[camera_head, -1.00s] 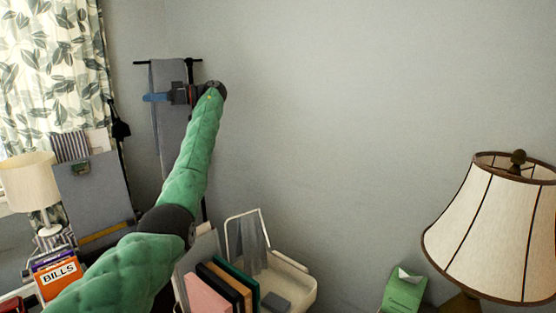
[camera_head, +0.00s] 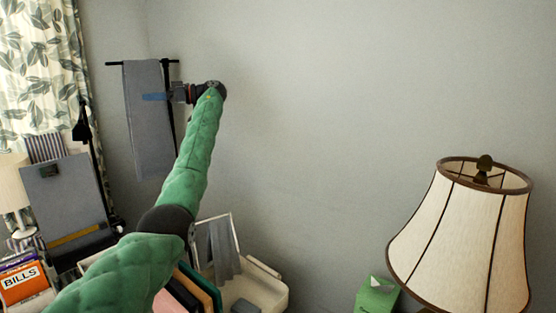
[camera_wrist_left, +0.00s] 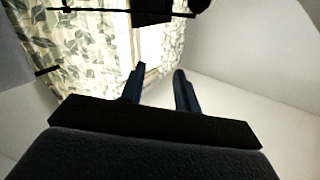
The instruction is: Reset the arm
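My left arm reaches up across the head view in green padding. Its left gripper (camera_head: 154,97) has blue fingers and is at the upper left, overlapping a grey cloth (camera_head: 146,140) that hangs on a dark stand; I cannot tell whether they touch. In the left wrist view the two fingers of the left gripper (camera_wrist_left: 160,86) are apart with nothing between them. My right gripper is in neither view.
A lamp (camera_head: 462,235) stands at the lower right beside a green box (camera_head: 376,295). A white cart (camera_head: 262,287) and an orange BILLS box (camera_head: 22,284) are low down. A patterned curtain (camera_head: 40,70) hangs at the left. The wall's middle is clear.

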